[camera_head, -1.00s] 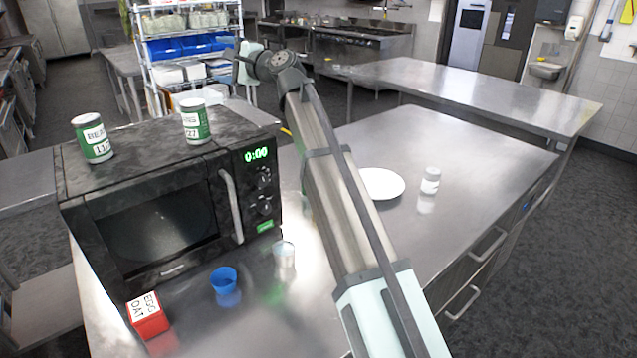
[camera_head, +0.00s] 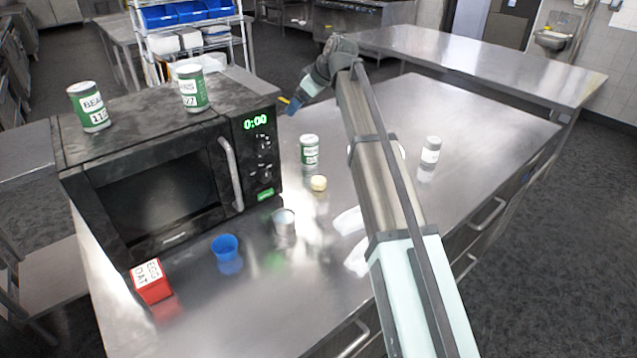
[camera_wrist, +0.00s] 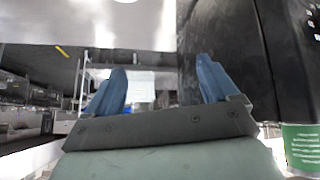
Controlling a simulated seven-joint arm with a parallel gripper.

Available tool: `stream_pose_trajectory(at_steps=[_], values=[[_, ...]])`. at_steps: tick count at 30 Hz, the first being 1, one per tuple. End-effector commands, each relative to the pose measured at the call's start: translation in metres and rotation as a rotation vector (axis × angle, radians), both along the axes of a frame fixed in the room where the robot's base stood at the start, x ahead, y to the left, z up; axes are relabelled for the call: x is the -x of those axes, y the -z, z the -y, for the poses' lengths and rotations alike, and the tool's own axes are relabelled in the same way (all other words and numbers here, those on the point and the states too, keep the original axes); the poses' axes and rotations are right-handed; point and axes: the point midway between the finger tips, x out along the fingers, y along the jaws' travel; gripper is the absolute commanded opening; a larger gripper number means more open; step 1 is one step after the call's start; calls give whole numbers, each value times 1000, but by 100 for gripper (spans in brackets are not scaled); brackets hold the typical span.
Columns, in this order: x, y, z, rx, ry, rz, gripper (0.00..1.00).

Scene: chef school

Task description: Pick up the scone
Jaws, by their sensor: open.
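A small pale-yellow lump (camera_head: 318,183), which looks like the scone, sits on the steel counter (camera_head: 480,135) right of the microwave in the head view. It is too small to be sure of. My gripper (camera_head: 291,104) is above the counter by the microwave's far right corner, beyond and above the lump. In the wrist view my gripper (camera_wrist: 160,82) shows two blue fingers spread apart with nothing between them. No scone shows in the wrist view.
The black microwave (camera_head: 160,195) stands close left of my gripper, with green cans (camera_head: 90,107) on top. A green can (camera_head: 309,151) stands behind the lump. A metal cup (camera_head: 284,222), blue cup (camera_head: 225,247), red box (camera_head: 151,281) and white pieces (camera_head: 348,221) are nearer. A white jar (camera_head: 430,151) stands right.

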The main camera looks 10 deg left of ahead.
Motion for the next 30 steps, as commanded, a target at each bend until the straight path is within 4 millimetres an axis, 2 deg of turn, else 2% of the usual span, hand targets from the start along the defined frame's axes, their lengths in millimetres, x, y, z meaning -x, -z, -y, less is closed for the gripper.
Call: stream_pose_trajectory(at_steps=[1, 6, 9, 12, 14, 19, 26, 30], values=[[-1, 9, 15, 71, -61, 18, 87], [3, 37, 62, 303, -303, 56, 87], [8, 50, 85, 421, -457, 58, 87], [18, 60, 97, 521, -621, 46, 87], [27, 64, 96, 572, -723, 35, 87], [56, 67, 69, 672, -963, 2, 87], [73, 68, 50, 710, -1068, -17, 87], [75, 83, 50, 711, -1074, -19, 87]])
